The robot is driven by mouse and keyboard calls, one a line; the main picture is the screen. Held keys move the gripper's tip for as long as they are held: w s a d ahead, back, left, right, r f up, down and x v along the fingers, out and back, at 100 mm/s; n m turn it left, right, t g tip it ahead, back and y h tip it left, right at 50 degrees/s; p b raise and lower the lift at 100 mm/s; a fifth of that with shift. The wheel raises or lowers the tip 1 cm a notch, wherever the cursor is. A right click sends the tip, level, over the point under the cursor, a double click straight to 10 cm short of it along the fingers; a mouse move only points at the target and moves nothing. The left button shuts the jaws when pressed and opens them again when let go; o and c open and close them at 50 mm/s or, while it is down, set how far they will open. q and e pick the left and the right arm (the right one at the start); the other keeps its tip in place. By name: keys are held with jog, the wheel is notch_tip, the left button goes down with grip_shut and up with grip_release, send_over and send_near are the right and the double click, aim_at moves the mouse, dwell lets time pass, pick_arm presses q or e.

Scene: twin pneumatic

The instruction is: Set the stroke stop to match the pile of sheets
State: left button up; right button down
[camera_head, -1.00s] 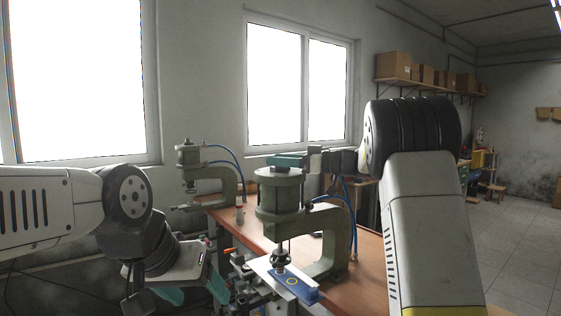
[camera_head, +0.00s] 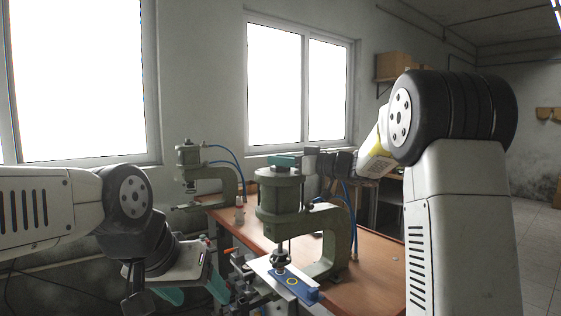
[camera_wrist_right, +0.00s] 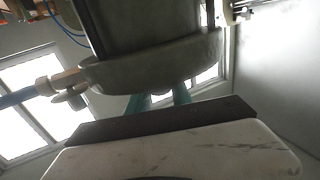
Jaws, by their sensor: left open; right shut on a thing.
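The near green press (camera_head: 280,194) stands on the bench, with its ram above a blue fixture (camera_head: 309,293) carrying a yellow ring mark. A pale sheet (camera_head: 262,267) lies by the fixture under the ram; I cannot tell the pile's thickness. My right gripper (camera_head: 284,161) is at the top of the press cylinder, shut on what appears to be the stroke stop, which its fingers hide. In the right wrist view, the teal fingers (camera_wrist_right: 158,103) reach the rounded end of the press cylinder (camera_wrist_right: 155,62). My left gripper (camera_head: 192,293) is open and empty, low at the left of the press.
A second green press (camera_head: 190,172) stands farther back left, with blue air hoses. The bench's right part is clear. My right arm fills the right side.

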jog(key=m+t+h, duration=0.5)
jog(key=t+h, duration=0.1)
jog(key=shift+a+f+m+h, duration=0.1)
jog(key=shift+m+h, duration=0.2)
jog(key=shift+m, duration=0.1)
jog(key=shift+a+m+t+h, duration=0.1)
jog(key=shift+m+t+h, duration=0.45)
jog(key=shift+m+h, duration=1.2)
jog(key=shift+a+m+t+h, duration=0.1)
jog(key=shift+m+t+h, duration=0.7)
jog(key=shift+h, duration=1.65)
jog(key=m+g+h, duration=0.1)
jog(key=m+h, duration=0.1)
jog(key=h, duration=0.2)
jog(key=m+g+h, duration=0.1)
jog(key=m+h, duration=0.2)
jog(key=shift+d+m+h, duration=0.1)
jog(key=shift+m+h, duration=0.25)
jog(key=shift+h, duration=0.05)
jog(key=m+g+h, duration=0.2)
jog(key=h, duration=0.1)
jog(key=shift+d+r+m+g+h, duration=0.1)
jog(key=shift+r+m+g+h, duration=0.05)
jog(key=shift+m+g+h, duration=0.5)
jog(key=shift+r+m+g+h, duration=0.1)
jog(key=shift+m+g+h, duration=0.45)
jog(key=shift+g+h, duration=0.1)
jog(key=c, duration=1.1)
grip_release()
jog(key=shift+c, duration=0.2)
